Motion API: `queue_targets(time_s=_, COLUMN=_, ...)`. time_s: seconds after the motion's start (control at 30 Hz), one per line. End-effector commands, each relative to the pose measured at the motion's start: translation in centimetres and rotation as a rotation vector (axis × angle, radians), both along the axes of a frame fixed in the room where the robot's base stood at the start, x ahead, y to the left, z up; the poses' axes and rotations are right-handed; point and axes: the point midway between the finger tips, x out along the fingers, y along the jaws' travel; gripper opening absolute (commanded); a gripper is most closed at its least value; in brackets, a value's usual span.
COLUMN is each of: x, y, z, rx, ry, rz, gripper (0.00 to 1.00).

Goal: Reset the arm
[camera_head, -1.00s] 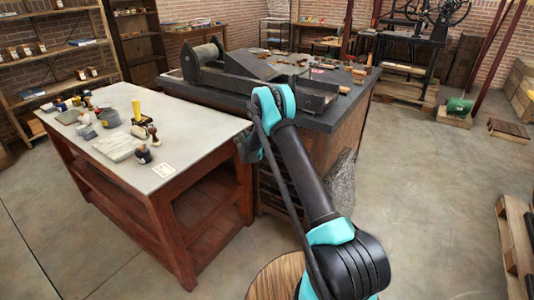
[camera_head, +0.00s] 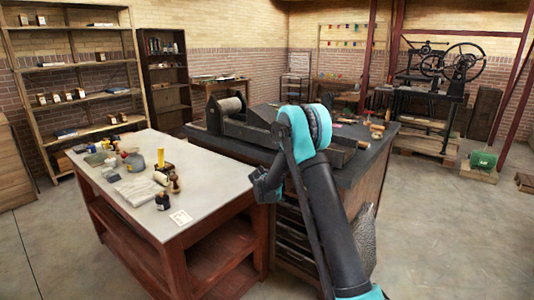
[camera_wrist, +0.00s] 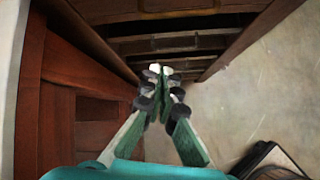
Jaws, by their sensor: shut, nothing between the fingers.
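My gripper (camera_wrist: 160,70) points down in the wrist view, with its fingertips together and nothing between them. In the head view my arm, black and teal, reaches up from the bottom. Its wrist and gripper (camera_head: 268,186) hang at the right end of the white-topped table, partly hidden by the arm. The wrist view shows reddish-brown wooden framing on the left, a dark slatted or drawered cabinet (camera_wrist: 170,42) beyond the fingertips, and pale floor on the right. I cannot tell the exact gap between the fingers and the wood.
The white-topped table (camera_head: 215,172) holds bottles, a yellow-handled tool and papers. Behind it stands a dark-topped cabinet (camera_head: 372,160) with a press bed (camera_head: 255,128). Shelves (camera_head: 75,65) line the left wall. A large wheeled press (camera_head: 440,75) stands back right. The floor at right (camera_head: 450,230) is open.

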Motion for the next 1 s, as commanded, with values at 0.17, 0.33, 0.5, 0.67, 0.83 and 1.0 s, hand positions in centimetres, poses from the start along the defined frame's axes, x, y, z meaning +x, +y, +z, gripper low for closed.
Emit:
queue_targets(time_s=0.17, x=-5.1, y=-3.4, z=4.0, rx=0.188, ry=-0.061, rz=-0.217, gripper=0.00)
queue_targets(time_s=0.33, x=-10.3, y=-6.0, z=6.9, rx=0.362, ry=-0.117, rz=-0.434, gripper=0.00)
queue_targets(time_s=0.5, x=-16.2, y=-8.1, z=9.0, rx=0.530, ry=-0.168, rz=-0.658, gripper=0.00)
queue_targets(time_s=0.67, x=-22.1, y=-9.8, z=10.3, rx=0.679, ry=-0.213, rz=-0.875, gripper=0.00)
queue_targets(time_s=0.83, x=-28.5, y=-11.0, z=10.8, rx=0.830, ry=-0.256, rz=-1.114, gripper=0.00)
queue_targets(time_s=1.0, x=-35.0, y=-11.6, z=10.5, rx=0.972, ry=-0.295, rz=-1.359, gripper=0.00)
